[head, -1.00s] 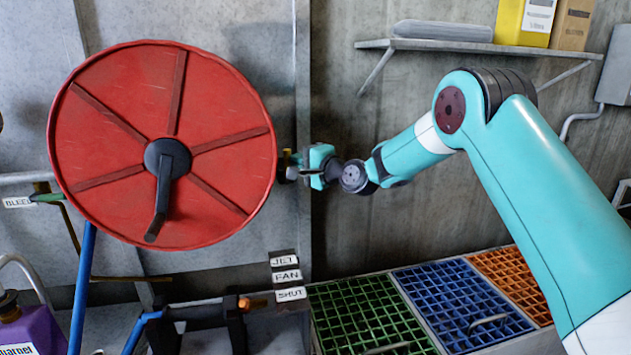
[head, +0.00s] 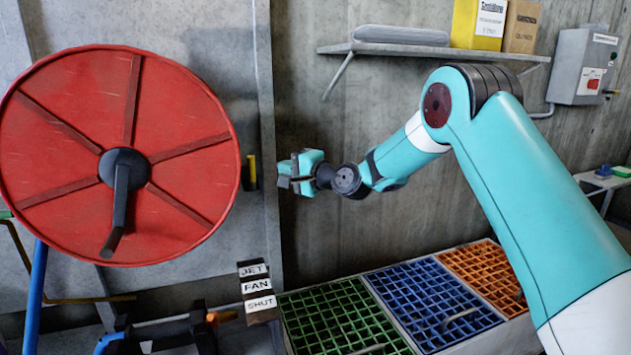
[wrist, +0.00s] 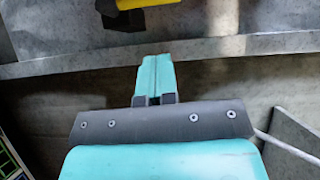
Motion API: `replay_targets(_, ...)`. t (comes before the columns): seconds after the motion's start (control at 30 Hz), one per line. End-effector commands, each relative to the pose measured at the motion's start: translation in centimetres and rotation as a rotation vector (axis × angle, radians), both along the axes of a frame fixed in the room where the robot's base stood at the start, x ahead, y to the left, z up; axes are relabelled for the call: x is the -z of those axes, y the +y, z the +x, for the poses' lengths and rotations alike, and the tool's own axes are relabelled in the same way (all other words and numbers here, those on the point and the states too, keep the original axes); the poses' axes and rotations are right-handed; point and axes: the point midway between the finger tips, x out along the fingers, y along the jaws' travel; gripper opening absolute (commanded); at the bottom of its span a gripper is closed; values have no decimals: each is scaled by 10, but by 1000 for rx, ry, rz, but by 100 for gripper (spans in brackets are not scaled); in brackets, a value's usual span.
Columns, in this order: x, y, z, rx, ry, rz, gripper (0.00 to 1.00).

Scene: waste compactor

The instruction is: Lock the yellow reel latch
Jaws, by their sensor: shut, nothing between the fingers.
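The yellow reel latch (head: 252,170) is a small upright yellow bar on a dark mount, just right of the red reel's rim. In the wrist view the yellow latch (wrist: 130,4) shows at the top edge, partly cut off, with its black mount below it. My gripper (head: 284,180) is to the right of the latch, apart from it, with its fingers pointing left. In the wrist view the fingertips (wrist: 154,62) are together and empty, below the latch. The red reel (head: 75,190) has a black hub and a crank handle (head: 119,210) hanging down.
A plate with JET, FAN and SHUT labels (head: 258,288) stands below the latch. Green, blue and orange grates (head: 440,306) lie below my arm. A wall shelf (head: 430,50) holds boxes. A grey switch box (head: 583,68) is at the right. The wall behind my gripper is bare.

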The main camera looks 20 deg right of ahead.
Motion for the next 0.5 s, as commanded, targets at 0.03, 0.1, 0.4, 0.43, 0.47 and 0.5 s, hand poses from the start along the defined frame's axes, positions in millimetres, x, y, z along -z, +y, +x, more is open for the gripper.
replay_targets(0.03, 0, -6, -11, 1, 2, 2, 0)
replay_targets(0.1, 0, -17, -24, 2, 1, 2, 0)
replay_targets(0.4, -1, -43, -64, 2, -1, 3, 0)
replay_targets(0.43, -1, -44, -65, 2, -1, 2, 0)
replay_targets(0.47, -1, -45, -67, 2, -1, 2, 0)
replay_targets(0.5, -1, -46, -68, 2, -1, 2, 0)
